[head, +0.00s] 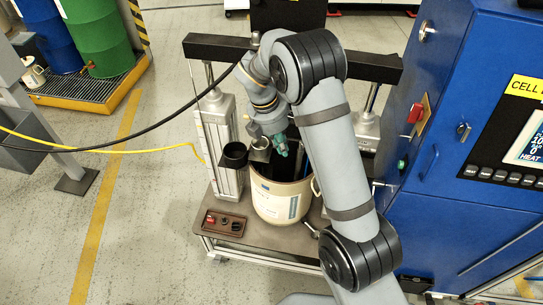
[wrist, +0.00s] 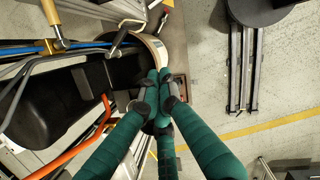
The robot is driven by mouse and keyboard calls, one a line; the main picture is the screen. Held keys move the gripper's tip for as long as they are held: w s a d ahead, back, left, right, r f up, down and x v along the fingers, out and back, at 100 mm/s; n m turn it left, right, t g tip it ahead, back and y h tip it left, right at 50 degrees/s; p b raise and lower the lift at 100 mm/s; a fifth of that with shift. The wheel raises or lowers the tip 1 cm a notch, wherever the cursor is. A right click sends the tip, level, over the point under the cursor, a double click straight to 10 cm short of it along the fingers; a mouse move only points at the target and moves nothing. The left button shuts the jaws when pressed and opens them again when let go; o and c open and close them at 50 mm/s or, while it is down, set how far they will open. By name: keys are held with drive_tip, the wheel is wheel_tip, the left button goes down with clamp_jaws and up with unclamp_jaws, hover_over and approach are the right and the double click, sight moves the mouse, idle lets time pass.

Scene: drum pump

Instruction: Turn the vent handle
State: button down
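My gripper (head: 281,148) has green fingers and is over the open top of a cream drum (head: 278,203), in the pump frame. In the wrist view, the fingertips of my gripper (wrist: 158,76) lie together near the drum's pale rim (wrist: 157,48), with nothing seen between them. A bent metal handle with a dark grip (wrist: 117,42) shows above and left of the fingertips in the wrist view, apart from them. It may be the vent handle. My arm covers much of the pump's right side in the head view, and I cannot pick out the handle there.
A dark crossbeam (head: 214,47) spans the pump, with a grey cylinder (head: 221,147) at its left. A blue cabinet (head: 440,165) stands close on the right. An orange hose (wrist: 75,148) crosses the wrist view. Floor at left is mostly open.

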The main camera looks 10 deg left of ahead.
drive_tip(key=w+d+f+n+p, duration=0.2)
drive_tip(key=w+d+f+p, duration=0.2)
drive_tip(key=f, duration=0.4)
drive_tip(key=shift+w+d+f, duration=0.4)
drive_tip(key=shift+w+d, duration=0.35)
drive_tip(key=shift+d, duration=0.05)
